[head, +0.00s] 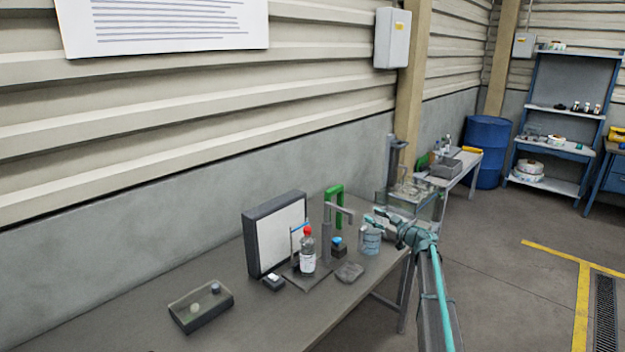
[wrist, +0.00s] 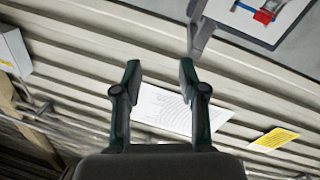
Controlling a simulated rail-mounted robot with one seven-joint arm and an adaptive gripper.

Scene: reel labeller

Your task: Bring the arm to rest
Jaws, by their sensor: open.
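My arm reaches in from the lower right of the head view, and its teal gripper (head: 376,218) is above the right end of the grey table (head: 235,325). In the wrist view the gripper's two fingers (wrist: 159,75) stand apart with nothing between them. Behind them are the ribbed wall and a white printed sheet (wrist: 168,108). A blue-grey can (head: 371,241) is on the table just below and beside the gripper in the head view; I cannot tell the exact gap.
A clear bottle with a red top (head: 308,255) stands before a white framed panel (head: 276,235). Open floor (head: 500,290) lies to the right.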

